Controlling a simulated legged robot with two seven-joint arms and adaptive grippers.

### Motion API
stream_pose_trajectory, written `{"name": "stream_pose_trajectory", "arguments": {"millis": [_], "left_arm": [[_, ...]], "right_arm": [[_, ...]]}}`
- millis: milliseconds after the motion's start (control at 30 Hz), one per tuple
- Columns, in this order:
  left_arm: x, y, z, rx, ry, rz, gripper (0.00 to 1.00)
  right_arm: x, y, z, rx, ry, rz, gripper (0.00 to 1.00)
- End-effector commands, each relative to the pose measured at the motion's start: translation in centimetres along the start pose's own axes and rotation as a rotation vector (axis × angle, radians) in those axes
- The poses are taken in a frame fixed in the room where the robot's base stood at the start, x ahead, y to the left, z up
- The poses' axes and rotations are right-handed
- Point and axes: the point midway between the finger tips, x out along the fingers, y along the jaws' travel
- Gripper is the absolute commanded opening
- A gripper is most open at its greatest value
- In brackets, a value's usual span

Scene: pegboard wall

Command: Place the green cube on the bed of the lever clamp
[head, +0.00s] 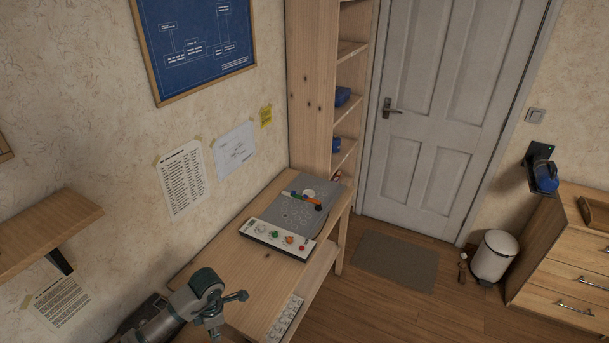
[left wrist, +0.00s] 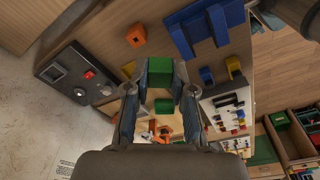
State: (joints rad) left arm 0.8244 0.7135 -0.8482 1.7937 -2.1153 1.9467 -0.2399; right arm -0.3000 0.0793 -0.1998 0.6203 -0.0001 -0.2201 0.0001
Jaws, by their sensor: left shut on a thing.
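My left gripper (left wrist: 162,88) is shut on a green cube (left wrist: 161,71), held between its fingertips in the left wrist view. In the head view my left gripper (head: 224,308) is at the bottom, over the near end of the wooden bench; the cube cannot be made out there. Another green block (left wrist: 163,106) shows beyond the fingers. An orange and white item (left wrist: 162,132) lies between the fingers' lower parts, partly hidden. I cannot tell for sure which thing is the lever clamp. My right gripper is in neither view.
The wooden bench (head: 236,279) bears a white panel with coloured knobs (head: 276,239) and a grey mat (head: 297,208). In the left wrist view are a blue fixture (left wrist: 207,30), an orange block (left wrist: 136,36), a dark control box (left wrist: 72,74) and bins (left wrist: 291,139) at right.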

Motion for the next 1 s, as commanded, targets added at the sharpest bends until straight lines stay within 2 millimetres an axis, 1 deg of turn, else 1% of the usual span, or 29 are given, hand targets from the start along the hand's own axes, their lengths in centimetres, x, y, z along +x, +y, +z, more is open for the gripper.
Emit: {"name": "stream_pose_trajectory", "arguments": {"millis": [33,67,100,400,500,600,700,800,1000], "left_arm": [[-0.6,-0.1,0.6,0.146,-0.001,0.022,0.10],[-1.0,-0.2,0.9,0.242,-0.001,0.034,0.10],[-1.4,-0.3,1.2,0.373,0.000,0.050,0.10],[-4.2,-1.2,3.5,1.310,0.000,0.164,0.10],[-5.0,-1.5,4.1,1.581,0.000,0.196,0.10],[-5.5,-1.7,4.4,1.797,0.000,0.221,0.10],[-5.9,-1.9,4.7,1.952,-0.002,0.239,0.10],[-6.1,-1.9,4.8,2.045,-0.001,0.250,0.10],[-6.2,-2.0,4.9,2.095,-0.003,0.254,0.10]], "right_arm": [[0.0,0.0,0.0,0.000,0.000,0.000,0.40],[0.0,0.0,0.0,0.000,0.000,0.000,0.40],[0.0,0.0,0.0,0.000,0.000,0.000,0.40],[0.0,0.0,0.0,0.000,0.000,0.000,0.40],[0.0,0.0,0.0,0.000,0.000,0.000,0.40],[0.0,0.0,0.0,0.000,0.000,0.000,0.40],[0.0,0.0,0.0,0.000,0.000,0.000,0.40],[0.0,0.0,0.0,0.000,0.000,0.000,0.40],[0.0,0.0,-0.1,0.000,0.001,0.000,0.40]]}}
